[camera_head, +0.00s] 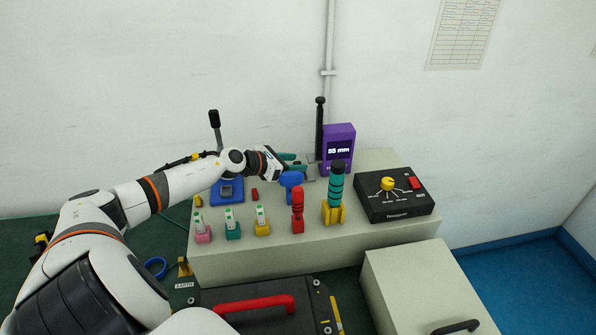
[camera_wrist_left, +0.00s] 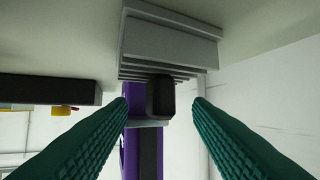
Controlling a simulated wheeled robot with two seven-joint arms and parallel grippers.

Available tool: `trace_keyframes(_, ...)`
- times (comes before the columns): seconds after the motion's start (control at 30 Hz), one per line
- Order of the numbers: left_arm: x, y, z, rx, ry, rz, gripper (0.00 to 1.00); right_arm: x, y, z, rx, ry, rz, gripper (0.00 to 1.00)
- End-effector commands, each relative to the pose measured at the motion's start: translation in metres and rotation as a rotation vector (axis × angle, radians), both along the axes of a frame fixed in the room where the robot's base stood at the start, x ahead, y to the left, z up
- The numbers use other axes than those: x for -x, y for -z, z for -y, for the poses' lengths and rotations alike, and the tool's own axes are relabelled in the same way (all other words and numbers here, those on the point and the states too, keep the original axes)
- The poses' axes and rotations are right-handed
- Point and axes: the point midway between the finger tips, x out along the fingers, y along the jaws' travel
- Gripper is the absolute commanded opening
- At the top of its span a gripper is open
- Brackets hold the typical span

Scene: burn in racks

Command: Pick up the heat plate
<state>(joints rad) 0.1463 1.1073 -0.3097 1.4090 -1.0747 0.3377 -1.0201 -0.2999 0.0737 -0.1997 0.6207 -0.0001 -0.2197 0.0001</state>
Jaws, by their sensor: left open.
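No thing in view is clearly marked as the heat plate. A grey stepped block with thin fin-like edges (camera_wrist_left: 170,45), possibly the plate or the device's base, shows in the left wrist view. A black block (camera_wrist_left: 160,96) is in front of it, between my fingers in the picture. My left gripper (camera_head: 300,165) is at the purple device (camera_head: 338,136), above the bench box. Its teal fingers, also in the left wrist view (camera_wrist_left: 160,112), are spread apart with nothing visibly clamped. In the head view the gripper hides much of the area around the device's base. My right gripper is out of view.
Red (camera_head: 297,213) and teal-banded (camera_head: 335,190) upright tools and a blue tool (camera_head: 291,181) stand near the gripper. A black control box (camera_head: 395,208) with a yellow knob is at right. Small coloured holders (camera_head: 203,234) line the front left of the bench box (camera_head: 290,260).

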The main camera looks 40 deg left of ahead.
Motion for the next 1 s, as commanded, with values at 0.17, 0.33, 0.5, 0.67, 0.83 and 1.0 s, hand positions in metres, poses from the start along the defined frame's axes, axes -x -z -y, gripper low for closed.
trace_keyframes(0.17,-0.0029,0.001,0.0009,-0.001,0.0,0.0,0.46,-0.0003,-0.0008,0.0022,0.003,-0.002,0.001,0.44)
trace_keyframes(0.33,-0.0026,0.0012,0.001,-0.001,0.0,-0.001,0.39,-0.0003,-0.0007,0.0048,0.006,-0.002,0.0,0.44)
trace_keyframes(0.5,-0.0024,0.0012,0.0009,-0.001,0.0,-0.001,0.12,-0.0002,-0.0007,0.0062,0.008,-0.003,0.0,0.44)
trace_keyframes(0.67,-0.0024,0.0013,0.0009,-0.001,0.001,-0.001,0.0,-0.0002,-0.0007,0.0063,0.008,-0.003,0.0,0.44)
trace_keyframes(0.83,-0.0026,0.0006,0.0007,-0.001,0.0,0.0,0.0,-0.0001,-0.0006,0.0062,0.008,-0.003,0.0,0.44)
trace_keyframes(1.0,-0.0029,-0.0035,-0.0007,-0.001,-0.001,0.001,0.0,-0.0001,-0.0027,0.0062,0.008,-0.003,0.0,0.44)
